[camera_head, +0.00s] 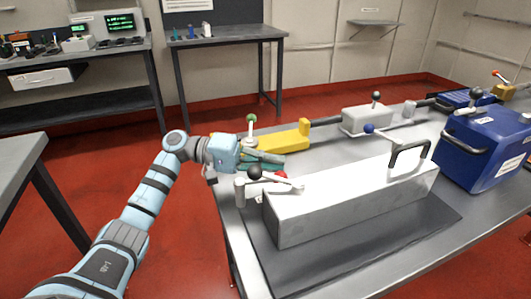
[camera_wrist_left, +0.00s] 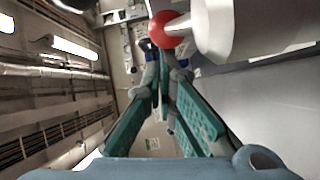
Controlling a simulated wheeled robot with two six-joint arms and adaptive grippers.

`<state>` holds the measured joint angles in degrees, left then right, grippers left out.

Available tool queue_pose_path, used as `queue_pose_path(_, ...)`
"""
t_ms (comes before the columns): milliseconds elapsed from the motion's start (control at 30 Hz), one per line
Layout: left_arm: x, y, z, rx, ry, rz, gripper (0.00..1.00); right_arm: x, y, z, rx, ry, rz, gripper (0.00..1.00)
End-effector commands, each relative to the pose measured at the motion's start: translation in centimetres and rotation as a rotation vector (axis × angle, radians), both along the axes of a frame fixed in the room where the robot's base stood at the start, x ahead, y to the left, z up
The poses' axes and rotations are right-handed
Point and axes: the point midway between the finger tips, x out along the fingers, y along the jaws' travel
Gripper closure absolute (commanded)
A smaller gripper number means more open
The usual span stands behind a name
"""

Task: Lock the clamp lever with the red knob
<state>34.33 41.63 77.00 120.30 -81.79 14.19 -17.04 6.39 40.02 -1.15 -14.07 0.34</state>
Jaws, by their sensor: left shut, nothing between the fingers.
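In the left wrist view the red knob (camera_wrist_left: 168,29) is large, next to a broad white rounded part (camera_wrist_left: 255,28). How the red knob joins its clamp lever is hidden in the head view. My left gripper (camera_head: 281,160) is shut and empty, just behind and above the red knob. Its teal fingers come together in the wrist view (camera_wrist_left: 160,62), close to the knob; contact cannot be told. My right gripper is not in view.
A green-knobbed lever (camera_head: 252,118) and yellow block (camera_head: 290,136) are behind my gripper. Open floor lies left.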

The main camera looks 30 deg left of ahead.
Motion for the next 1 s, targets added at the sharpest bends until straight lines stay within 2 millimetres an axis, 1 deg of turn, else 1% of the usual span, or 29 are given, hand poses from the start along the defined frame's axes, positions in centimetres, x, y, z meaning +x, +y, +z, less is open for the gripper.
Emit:
queue_pose_path(167,0.0,0.0,-0.1,0.000,0.001,0.000,1.00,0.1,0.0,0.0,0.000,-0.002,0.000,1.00)
queue_pose_path(267,-0.1,0.5,-0.1,0.001,0.002,0.001,1.00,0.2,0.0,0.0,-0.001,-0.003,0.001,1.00)
queue_pose_path(367,-0.6,2.0,-0.1,0.002,0.004,0.003,1.00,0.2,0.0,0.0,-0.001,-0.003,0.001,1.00)
queue_pose_path(600,-2.8,8.3,0.3,0.001,0.003,0.005,1.00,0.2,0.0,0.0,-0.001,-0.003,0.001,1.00)
queue_pose_path(700,-3.5,10.2,0.4,0.000,0.002,0.003,1.00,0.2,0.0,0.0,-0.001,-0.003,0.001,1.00)
queue_pose_path(800,-3.9,11.2,0.5,0.000,0.001,0.001,1.00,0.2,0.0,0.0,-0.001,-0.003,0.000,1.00)
queue_pose_path(1000,-4.0,11.4,0.5,0.000,0.001,0.000,1.00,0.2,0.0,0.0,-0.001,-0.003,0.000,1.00)
